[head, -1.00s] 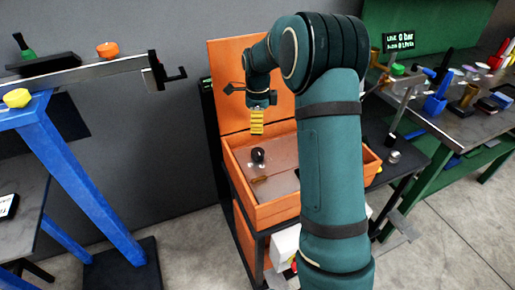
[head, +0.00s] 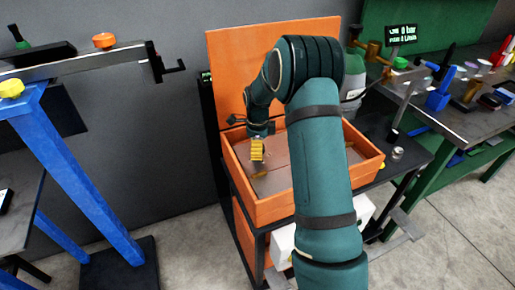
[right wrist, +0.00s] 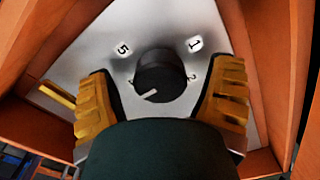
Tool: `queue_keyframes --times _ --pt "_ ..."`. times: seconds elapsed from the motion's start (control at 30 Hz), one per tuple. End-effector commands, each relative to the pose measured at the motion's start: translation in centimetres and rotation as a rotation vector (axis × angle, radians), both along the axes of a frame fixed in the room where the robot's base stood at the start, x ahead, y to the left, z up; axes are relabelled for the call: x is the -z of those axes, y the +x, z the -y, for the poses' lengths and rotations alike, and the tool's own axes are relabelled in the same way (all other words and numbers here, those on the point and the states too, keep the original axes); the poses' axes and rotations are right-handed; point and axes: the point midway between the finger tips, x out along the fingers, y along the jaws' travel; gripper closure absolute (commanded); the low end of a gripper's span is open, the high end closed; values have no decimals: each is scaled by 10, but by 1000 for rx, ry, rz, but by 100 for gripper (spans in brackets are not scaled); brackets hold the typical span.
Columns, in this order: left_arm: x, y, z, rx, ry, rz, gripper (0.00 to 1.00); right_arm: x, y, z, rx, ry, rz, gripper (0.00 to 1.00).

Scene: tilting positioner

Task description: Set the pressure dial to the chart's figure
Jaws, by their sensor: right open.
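The black round dial (right wrist: 160,76) sits on a pale plate (right wrist: 130,38) in the right wrist view. The figures 5, 1 and 2 show around it, and another at its left is mostly hidden. Its white pointer mark faces the lower left. My right gripper (head: 257,152) has yellow fingers, open, one on each side of the dial with a gap to it. In the head view it hangs over the orange box (head: 283,208) and hides the dial. A small display (head: 401,33) reads 0 bar. My left gripper is out of view, and I cannot make out a chart.
Orange walls stand close around the dial, and the raised orange lid (head: 270,60) is behind it. A yellow bar (right wrist: 57,96) lies left of the fingers. A blue stand (head: 85,180) is at the left. A cluttered bench (head: 440,120) is at the right.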

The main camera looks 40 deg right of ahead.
Motion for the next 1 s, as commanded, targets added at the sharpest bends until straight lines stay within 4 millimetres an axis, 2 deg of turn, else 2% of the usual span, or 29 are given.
queue_keyframes --times 0.17,0.2,0.37,0.4,1.0 --pt "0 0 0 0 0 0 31 0 0 0 0 0 0 19" --pt "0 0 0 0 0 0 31 0 0 0 0 0 0 26" --pt "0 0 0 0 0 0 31 0 0 0 0 0 0 82" --pt "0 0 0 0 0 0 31 0 0 0 0 0 0 88" --pt "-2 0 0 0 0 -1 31 0 0 0 -35 1 -1 88"
